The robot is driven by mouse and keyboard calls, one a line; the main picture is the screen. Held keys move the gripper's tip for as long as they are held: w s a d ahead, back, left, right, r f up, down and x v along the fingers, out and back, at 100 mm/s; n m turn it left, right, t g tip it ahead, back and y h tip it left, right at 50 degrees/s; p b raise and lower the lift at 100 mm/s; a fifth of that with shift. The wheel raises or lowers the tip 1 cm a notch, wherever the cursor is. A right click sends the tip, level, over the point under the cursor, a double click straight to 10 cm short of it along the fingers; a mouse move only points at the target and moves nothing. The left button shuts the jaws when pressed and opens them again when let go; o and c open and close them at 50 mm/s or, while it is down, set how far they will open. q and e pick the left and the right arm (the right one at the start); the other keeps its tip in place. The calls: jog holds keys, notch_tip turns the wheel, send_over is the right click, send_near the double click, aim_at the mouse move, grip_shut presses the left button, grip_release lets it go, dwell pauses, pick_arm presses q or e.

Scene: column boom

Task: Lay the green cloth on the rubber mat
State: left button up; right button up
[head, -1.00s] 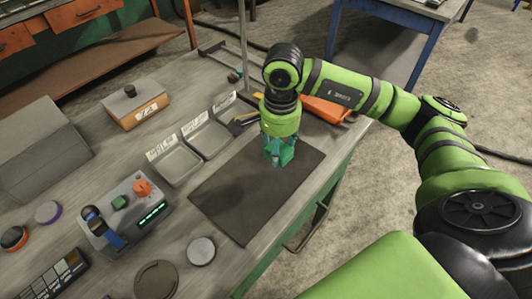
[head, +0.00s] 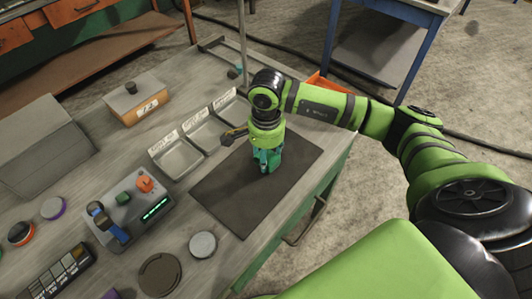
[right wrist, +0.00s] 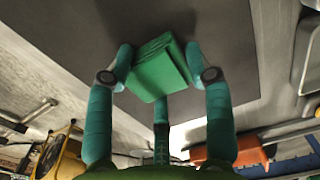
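The green cloth (right wrist: 160,68) is a folded, thick square. In the right wrist view it sits between the teal fingers of my right gripper (right wrist: 160,66), which touch it on both sides. In the head view my right gripper (head: 267,167) is over the upper part of the dark rubber mat (head: 238,205). There the cloth is hard to tell from the fingers. The mat lies flat on the bench and also fills the background of the wrist view (right wrist: 75,28). I cannot tell the exact gap between cloth and mat. My left gripper is not in view.
Labelled grey trays (head: 178,158) stand left of the mat. A control box (head: 130,210) with a lever and knobs is further left. A round grey disc (head: 202,245) lies just off the mat's lower left corner. The bench's right edge runs close beside the mat.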

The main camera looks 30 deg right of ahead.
jog(key=o, duration=0.3)
jog(key=shift+o, duration=0.2)
jog(key=shift+r, duration=0.1)
jog(key=shift+r+p, duration=0.25)
jog(key=shift+p, duration=0.05)
notch_tip(320, 180, up, 12)
jog(key=b, duration=0.3)
jog(key=shift+f, duration=0.15)
